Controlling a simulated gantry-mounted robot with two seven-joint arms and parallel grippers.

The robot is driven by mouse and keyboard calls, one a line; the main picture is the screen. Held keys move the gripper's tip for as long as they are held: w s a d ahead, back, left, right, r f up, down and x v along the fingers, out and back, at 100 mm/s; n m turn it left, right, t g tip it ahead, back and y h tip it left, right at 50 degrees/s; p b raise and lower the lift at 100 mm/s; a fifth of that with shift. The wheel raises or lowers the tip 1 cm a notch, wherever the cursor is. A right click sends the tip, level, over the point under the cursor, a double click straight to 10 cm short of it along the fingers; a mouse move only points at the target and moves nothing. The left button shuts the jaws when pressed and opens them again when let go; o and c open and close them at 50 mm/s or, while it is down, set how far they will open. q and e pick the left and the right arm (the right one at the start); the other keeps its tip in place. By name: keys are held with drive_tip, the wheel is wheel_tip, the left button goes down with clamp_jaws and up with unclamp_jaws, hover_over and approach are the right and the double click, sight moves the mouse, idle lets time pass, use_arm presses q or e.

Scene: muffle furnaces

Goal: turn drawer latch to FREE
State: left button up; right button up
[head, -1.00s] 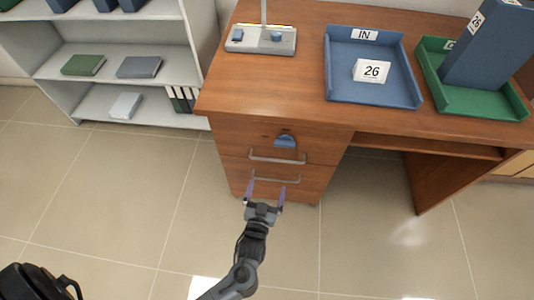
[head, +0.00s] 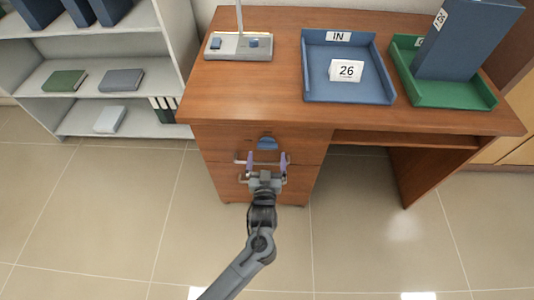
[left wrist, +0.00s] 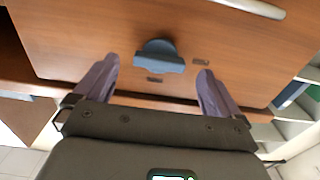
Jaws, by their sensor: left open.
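The drawer latch (head: 267,143) is a blue half-round knob on the top drawer front of the wooden desk. In the left wrist view the latch (left wrist: 159,56) sits between and beyond my two fingers, with small dark labels (left wrist: 201,62) beside and below it, too small to read. My left gripper (head: 267,160) is open and empty, just below the latch in the head view, in front of the drawer handles. The left wrist view shows its purple fingertips (left wrist: 158,72) apart, not touching the latch. My right gripper is not in view.
The top drawer's metal handle (left wrist: 250,8) is close to the latch. On the desk (head: 290,110) stand a blue IN tray (head: 350,98) with a card reading 26, a green tray (head: 450,100) and a grey stand (head: 238,50). A shelf unit (head: 85,80) stands left. The floor in front is clear.

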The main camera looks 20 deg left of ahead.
sight(267, 145)
use_arm(q)
drive_tip(key=b+x, duration=0.1)
drive_tip(key=x, duration=0.2)
drive_tip(key=shift+w, duration=0.25)
drive_tip(key=shift+a, duration=0.1)
